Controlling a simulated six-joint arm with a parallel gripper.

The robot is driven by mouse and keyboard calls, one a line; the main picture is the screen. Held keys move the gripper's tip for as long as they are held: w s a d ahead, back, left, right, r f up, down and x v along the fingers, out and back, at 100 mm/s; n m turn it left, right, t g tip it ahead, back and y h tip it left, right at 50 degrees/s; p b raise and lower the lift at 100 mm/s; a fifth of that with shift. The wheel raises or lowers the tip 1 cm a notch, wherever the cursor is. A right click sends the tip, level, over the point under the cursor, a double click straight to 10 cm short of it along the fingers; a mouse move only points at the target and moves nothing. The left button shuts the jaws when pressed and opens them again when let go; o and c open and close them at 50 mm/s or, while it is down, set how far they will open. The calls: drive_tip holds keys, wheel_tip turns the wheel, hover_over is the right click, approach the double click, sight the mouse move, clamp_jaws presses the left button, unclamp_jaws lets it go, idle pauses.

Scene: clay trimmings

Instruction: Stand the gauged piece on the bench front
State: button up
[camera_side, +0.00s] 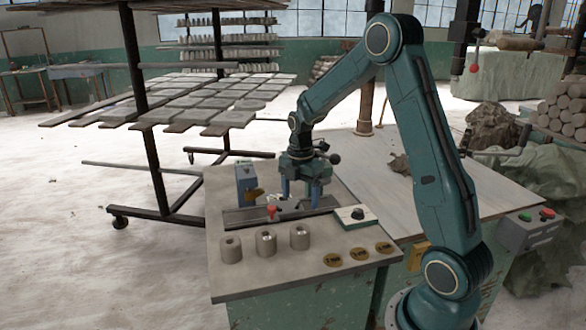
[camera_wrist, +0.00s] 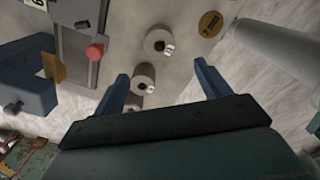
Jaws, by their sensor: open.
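Three short grey clay cylinders with holes in their tops stand upright in a row on the bench front: the left one (camera_side: 231,250), the middle one (camera_side: 266,243) and the right one (camera_side: 299,238). I cannot tell which is the gauged piece. My gripper (camera_side: 300,195) points down over the bench, behind this row. In the wrist view its blue fingers (camera_wrist: 161,70) are spread apart. One cylinder (camera_wrist: 143,78) shows between and beyond them, and a larger-looking one (camera_wrist: 158,42) shows farther up. Both carry small white tags. The gripper holds nothing that I can see.
A metal rail fixture with a red knob (camera_side: 272,211) lies behind the row, a blue upright block (camera_side: 245,181) at its left. Several round labelled discs (camera_side: 359,254) lie at the front right edge of the bench (camera_side: 290,277).

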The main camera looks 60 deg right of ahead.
drive_tip(key=s+a+r+m+t, duration=0.1)
drive_tip(key=s+a+r+m, duration=0.25)
drive_tip(key=a+r, duration=0.35)
drive_tip(key=s+a+r+m+t, duration=0.2)
drive_tip(key=s+a+r+m, duration=0.2)
drive_tip(key=s+a+m, duration=0.2)
drive_tip(key=s+a+r+m+t, duration=0.2)
drive_tip(key=s+a+r+m, duration=0.3)
drive_tip(key=s, duration=0.6)
drive_tip(key=shift+a+r+m+t, duration=0.25)
drive_tip(key=shift+a+m+t, duration=0.05)
drive_tip(key=shift+a+m, duration=0.6)
